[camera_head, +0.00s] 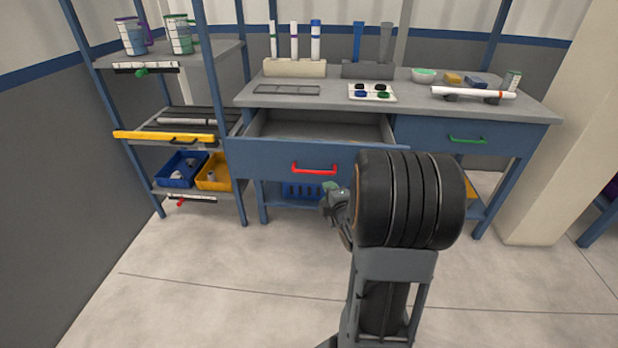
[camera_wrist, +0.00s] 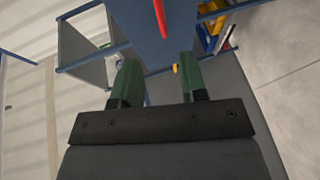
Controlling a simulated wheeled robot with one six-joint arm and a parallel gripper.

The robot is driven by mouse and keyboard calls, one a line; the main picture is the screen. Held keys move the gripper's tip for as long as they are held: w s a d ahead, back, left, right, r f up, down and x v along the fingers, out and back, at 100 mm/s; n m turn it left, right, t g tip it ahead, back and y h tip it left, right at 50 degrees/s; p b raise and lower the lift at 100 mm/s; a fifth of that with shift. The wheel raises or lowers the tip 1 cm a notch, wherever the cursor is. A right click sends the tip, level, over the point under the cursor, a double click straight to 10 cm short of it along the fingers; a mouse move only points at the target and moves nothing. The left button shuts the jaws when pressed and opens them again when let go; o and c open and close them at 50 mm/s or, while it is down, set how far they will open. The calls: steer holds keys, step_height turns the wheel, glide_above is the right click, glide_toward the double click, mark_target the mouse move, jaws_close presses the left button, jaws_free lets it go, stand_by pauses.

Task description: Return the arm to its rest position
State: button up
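My arm stands in the front middle of the head view, with its large black joint in front of the workbench. My gripper (camera_head: 332,188) shows beside that joint, small and partly hidden, near the open drawer (camera_head: 270,158). In the wrist view my gripper (camera_wrist: 158,68) has its two green fingers apart, with nothing between them. The drawer's red handle (camera_head: 315,169) is in front of the gripper and also shows at the top of the wrist view (camera_wrist: 160,16). The fingers are apart from the handle.
The workbench (camera_head: 420,108) holds a pipe rack (camera_head: 295,68), a tray with blue and green pieces (camera_head: 371,92), and a white pipe (camera_head: 473,93) on supports. A shelf (camera_head: 208,55) with bins stands left. A pillar (camera_head: 560,130) stands right. The floor in front is clear.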

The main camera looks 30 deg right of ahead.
steer(key=s+a+r+m+g+p, duration=0.1)
steer(key=a+r+m+g+p, duration=0.25)
steer(key=r+p, duration=0.45)
steer(key=s+a+r+m+g+p, duration=0.1)
steer(key=a+r+m+g+p, duration=0.2)
steer(key=r+p, duration=0.5)
steer(key=s+a+r+m+g+y+p, duration=0.3)
steer(key=s+a+r+m+g+p, duration=0.2)
steer(key=s+a+r+p, duration=0.6)
step_height(320, 180, up, 5)
steer(key=s+a+m, duration=0.1)
steer(key=a+m, duration=0.1)
steer(key=shift+s+a+m+y+p, duration=0.35)
steer(key=shift+s+a+y+p, duration=0.05)
steer(key=shift+d+g, duration=0.1)
steer(key=shift+g, duration=0.15)
